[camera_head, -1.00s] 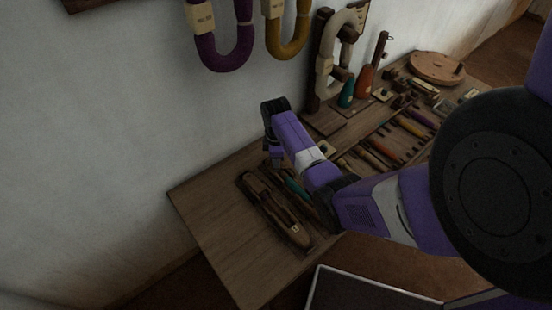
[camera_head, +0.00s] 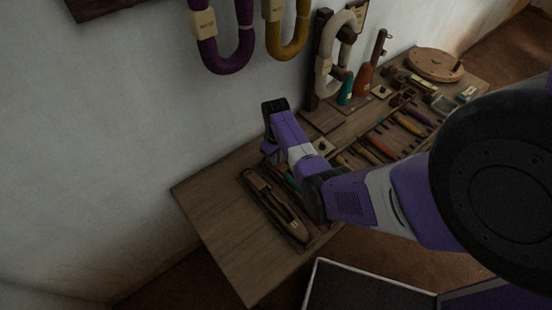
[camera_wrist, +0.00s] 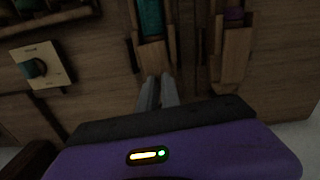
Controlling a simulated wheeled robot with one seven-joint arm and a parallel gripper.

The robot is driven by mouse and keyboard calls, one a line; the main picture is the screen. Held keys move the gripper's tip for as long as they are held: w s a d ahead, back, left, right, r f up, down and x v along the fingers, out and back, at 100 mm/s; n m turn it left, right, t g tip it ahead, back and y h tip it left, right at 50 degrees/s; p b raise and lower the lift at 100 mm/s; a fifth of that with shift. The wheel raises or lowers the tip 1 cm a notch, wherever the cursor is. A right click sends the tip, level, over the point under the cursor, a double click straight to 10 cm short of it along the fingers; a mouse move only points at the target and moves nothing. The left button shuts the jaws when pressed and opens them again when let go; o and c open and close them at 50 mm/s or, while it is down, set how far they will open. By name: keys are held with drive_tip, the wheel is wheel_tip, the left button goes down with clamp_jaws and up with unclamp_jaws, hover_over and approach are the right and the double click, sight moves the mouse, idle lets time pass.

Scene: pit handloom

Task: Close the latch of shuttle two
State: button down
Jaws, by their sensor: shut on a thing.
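In the wrist view, a wooden shuttle with a teal filling (camera_wrist: 151,20) lies in front of my gripper (camera_wrist: 158,82). A pale wooden piece (camera_wrist: 154,60), which looks like its latch, is at its near end. My finger tips are close together on that piece; the exact contact is dark and partly hidden. In the head view, a long wooden shuttle (camera_head: 277,206) lies in a dark tray on the table. My fingers are hidden behind my arm there.
In the head view, coloured tools (camera_head: 380,146) lie on the table to the right, and a wooden stand (camera_head: 325,60) rises behind. The table's front left (camera_head: 215,215) is bare.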

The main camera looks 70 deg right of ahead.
drive_tip(key=shift+m, duration=0.6)
drive_tip(key=c, duration=1.8)
unclamp_jaws()
wheel_tip(320, 180, up, 8)
drive_tip(key=shift+f, duration=0.1)
